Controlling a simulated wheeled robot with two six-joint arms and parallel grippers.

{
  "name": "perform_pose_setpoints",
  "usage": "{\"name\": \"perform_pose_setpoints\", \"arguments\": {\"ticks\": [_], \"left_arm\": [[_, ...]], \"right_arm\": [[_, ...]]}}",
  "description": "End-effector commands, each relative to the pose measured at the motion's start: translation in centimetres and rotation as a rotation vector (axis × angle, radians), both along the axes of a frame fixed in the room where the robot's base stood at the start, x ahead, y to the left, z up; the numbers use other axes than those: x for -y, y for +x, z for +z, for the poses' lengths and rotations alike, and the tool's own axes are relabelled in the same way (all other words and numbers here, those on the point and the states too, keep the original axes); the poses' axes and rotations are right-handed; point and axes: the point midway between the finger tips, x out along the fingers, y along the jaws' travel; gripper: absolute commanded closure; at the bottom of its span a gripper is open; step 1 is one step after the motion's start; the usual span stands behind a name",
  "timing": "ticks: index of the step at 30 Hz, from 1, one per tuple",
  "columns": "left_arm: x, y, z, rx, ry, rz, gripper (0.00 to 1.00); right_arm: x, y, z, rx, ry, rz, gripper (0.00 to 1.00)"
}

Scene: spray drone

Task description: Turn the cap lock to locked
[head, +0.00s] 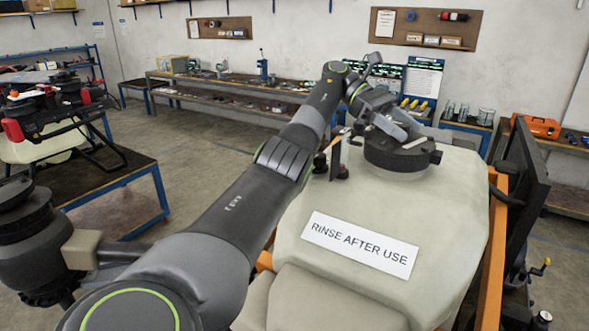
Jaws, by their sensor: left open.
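The pale tank (450,205) fills the middle and right of the head view, with a "RINSE AFTER USE" label (360,244) on it. A dark round cap (398,158) sits on its top, with a knob-like piece at its right side. My left arm reaches across from the lower left. My left gripper (388,128) is open, right over the back left of the cap and hides part of it. I cannot tell whether its fingers touch the cap, or which position the cap lock is in. My right gripper is not in view.
A small upright bracket (335,158) stands left of the cap, close to my arm. An orange frame (489,250) and a dark panel (527,190) border the tank on the right. A drone (50,120) stands on a table at left. Workbenches line the back wall.

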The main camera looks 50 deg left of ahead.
Motion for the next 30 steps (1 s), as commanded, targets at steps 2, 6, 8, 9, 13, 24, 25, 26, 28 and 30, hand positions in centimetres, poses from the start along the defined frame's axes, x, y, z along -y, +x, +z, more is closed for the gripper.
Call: {"name": "perform_pose_setpoints", "arguments": {"ticks": [2, 6, 8, 9, 13, 24, 25, 26, 28, 30], "left_arm": [[-0.03, -0.04, -0.05, 0.002, 0.001, 0.015, 0.43], [-0.07, -0.04, -0.11, 0.002, 0.002, 0.062, 0.43], [-0.07, -0.06, -0.05, 0.003, 0.002, 0.084, 0.43], [-0.09, -0.06, -0.10, 0.003, 0.003, 0.101, 0.43], [-0.05, -0.05, -0.08, 0.003, 0.002, 0.156, 0.43], [-0.05, -0.06, -0.10, 0.002, 0.003, 0.348, 0.43], [-0.04, -0.07, -0.06, 0.004, 0.003, 0.364, 0.43], [-0.04, -0.08, -0.06, 0.003, 0.003, 0.382, 0.43], [-0.03, -0.07, -0.08, 0.003, 0.004, 0.426, 0.43], [-0.01, -0.08, -0.10, 0.002, 0.003, 0.471, 0.43]], "right_arm": [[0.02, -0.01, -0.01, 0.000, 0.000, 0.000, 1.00], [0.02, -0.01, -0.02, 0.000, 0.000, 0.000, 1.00], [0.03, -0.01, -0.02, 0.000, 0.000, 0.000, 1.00], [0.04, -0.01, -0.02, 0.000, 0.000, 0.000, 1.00], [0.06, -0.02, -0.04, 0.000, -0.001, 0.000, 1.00], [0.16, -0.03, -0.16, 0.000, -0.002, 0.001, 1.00], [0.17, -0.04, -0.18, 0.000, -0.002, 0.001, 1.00], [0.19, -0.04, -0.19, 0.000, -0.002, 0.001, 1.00], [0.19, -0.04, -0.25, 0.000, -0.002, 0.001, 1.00], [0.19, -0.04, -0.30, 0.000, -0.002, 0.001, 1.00]]}}
